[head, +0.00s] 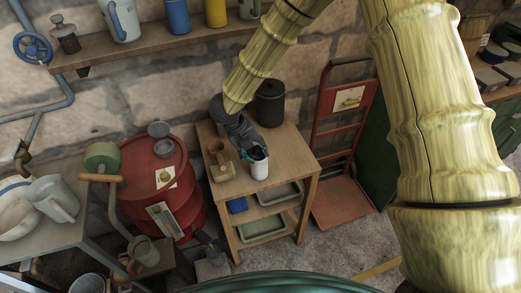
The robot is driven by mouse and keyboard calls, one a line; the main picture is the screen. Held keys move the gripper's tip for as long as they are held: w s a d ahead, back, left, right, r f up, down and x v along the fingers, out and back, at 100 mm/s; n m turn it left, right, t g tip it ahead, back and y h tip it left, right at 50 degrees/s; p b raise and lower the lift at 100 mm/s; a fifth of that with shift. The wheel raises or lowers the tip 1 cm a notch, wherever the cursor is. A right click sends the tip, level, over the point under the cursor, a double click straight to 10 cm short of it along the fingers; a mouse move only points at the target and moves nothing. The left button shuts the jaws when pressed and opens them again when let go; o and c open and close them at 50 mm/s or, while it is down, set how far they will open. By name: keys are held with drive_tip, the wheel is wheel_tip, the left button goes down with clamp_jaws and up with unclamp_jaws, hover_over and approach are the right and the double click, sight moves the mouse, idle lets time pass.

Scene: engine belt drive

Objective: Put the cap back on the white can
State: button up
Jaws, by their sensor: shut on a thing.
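The white can (260,170) stands upright on the small wooden table, near its front middle. My gripper (257,154) reaches down from behind and is right at the can's top. It is shut on a small dark thing at the can's mouth, which looks like the cap. My gripper hides most of it, so I cannot tell whether the cap touches the rim or is held just above it.
A red drum (150,165) stands left, a red hand truck (337,138) right. The table's right side is clear.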

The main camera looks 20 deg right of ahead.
drive_tip(key=shift+o, duration=0.3)
drive_tip(key=shift+d+f, duration=0.25)
drive_tip(key=shift+f, duration=0.05)
drive_tip(key=shift+c, duration=0.2)
drive_tip(key=o, duration=1.3)
drive_tip(key=shift+c, duration=0.2)
drive_tip(key=shift+a, duration=0.1)
drive_tip(key=shift+r, duration=0.2)
